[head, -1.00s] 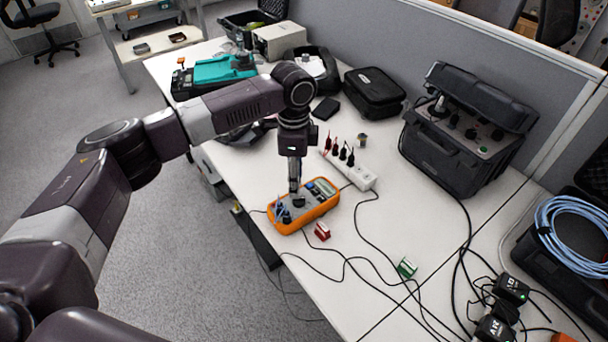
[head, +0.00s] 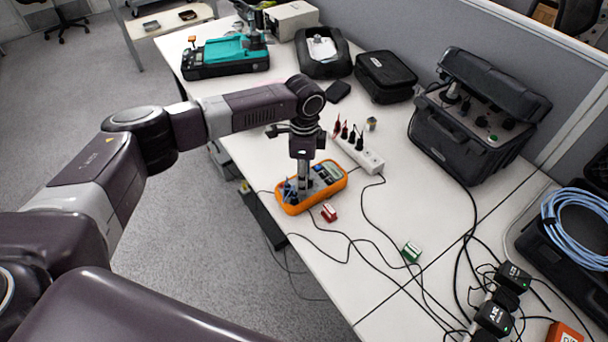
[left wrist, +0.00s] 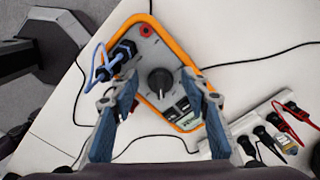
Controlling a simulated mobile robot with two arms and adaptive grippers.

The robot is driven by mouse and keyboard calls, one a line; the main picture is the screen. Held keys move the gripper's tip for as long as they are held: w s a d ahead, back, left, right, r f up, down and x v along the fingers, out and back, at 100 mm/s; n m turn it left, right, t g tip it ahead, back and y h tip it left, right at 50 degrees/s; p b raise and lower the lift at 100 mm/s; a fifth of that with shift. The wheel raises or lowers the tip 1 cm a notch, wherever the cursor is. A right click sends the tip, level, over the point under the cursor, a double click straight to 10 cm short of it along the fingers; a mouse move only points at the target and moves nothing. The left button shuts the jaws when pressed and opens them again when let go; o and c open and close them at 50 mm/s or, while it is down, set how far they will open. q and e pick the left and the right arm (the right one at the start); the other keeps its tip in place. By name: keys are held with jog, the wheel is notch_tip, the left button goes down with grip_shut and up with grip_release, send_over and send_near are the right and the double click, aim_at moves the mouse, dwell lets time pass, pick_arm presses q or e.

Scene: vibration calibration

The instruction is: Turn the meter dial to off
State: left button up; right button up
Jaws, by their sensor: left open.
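The orange-rimmed meter (head: 333,186) lies on the white table near its left edge. In the left wrist view the meter (left wrist: 145,20) shows its grey face with a round black dial (left wrist: 160,80) and a pointer ridge on it. Blue leads (left wrist: 101,68) plug into its left side there. My left gripper (head: 303,190) points down over the meter, and its wrist hides part of the face in the head view. In the left wrist view my left gripper (left wrist: 162,103) is open, its fingers apart on either side of the dial. I cannot tell whether they touch the meter. My right gripper is not in view.
A white power strip (head: 365,157) with plugs lies just right of the meter. A black case (head: 462,140) stands further right. Bare table lies between.

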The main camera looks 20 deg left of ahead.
pick_arm(q)
jog(key=c, duration=1.1)
jog(key=shift+r+n+p, duration=0.2)
jog(key=shift+n+p, duration=0.2)
jog(key=shift+p, duration=0.4)
jog(key=shift+c, duration=0.2)
jog(key=n+p, duration=0.2)
jog(key=p, duration=0.1)
jog(key=shift+s+r+n, duration=0.1)
jog(key=shift+n, duration=0.3)
jog(key=n+p, duration=0.2)
jog(key=p, duration=0.1)
jog(key=shift+d+n, duration=0.15)
jog(key=shift+n, duration=0.25)
jog(key=shift+f+n+p, duration=0.2)
jog(key=shift+n+p, duration=0.4)
jog(key=shift+n, duration=0.1)
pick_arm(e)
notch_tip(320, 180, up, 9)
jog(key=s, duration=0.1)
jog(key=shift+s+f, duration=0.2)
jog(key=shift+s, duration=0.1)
pick_arm(q)
jog(key=o, duration=1.1)
jog(key=shift+s, duration=0.1)
jog(key=shift+o, duration=0.2)
